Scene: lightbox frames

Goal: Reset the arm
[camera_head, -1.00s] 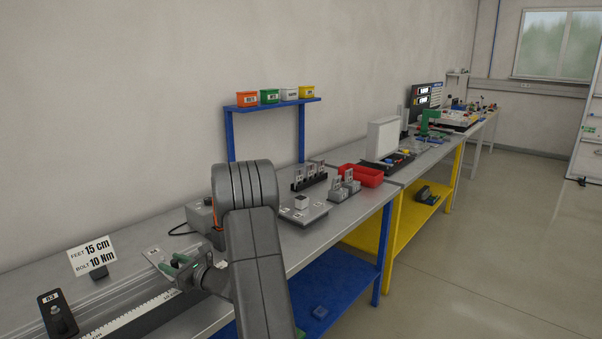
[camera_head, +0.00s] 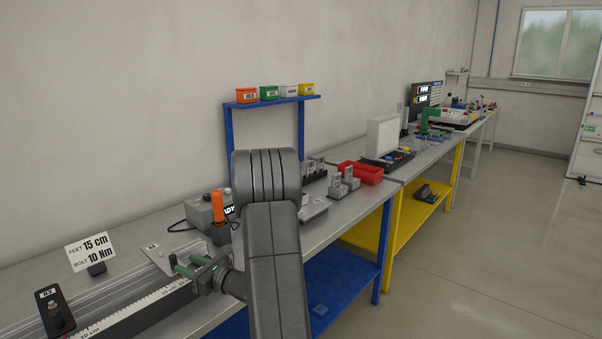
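My gripper (camera_head: 186,265) is at the end of my dark grey arm (camera_head: 270,240), over the front of the near bench. Its two green-tipped fingers point left and show a gap between them, with nothing seen held. It is just above the long rail with a centimetre scale (camera_head: 130,312). A small grey plate (camera_head: 165,250) lies behind the fingers. My arm hides part of the bench to the right.
An orange-handled tool (camera_head: 218,208) stands upright beside a grey box (camera_head: 198,212) behind my gripper. A sign (camera_head: 90,252) and a black block (camera_head: 54,312) are at the left. A red tray (camera_head: 360,173) and blue shelf (camera_head: 272,102) are further right and back.

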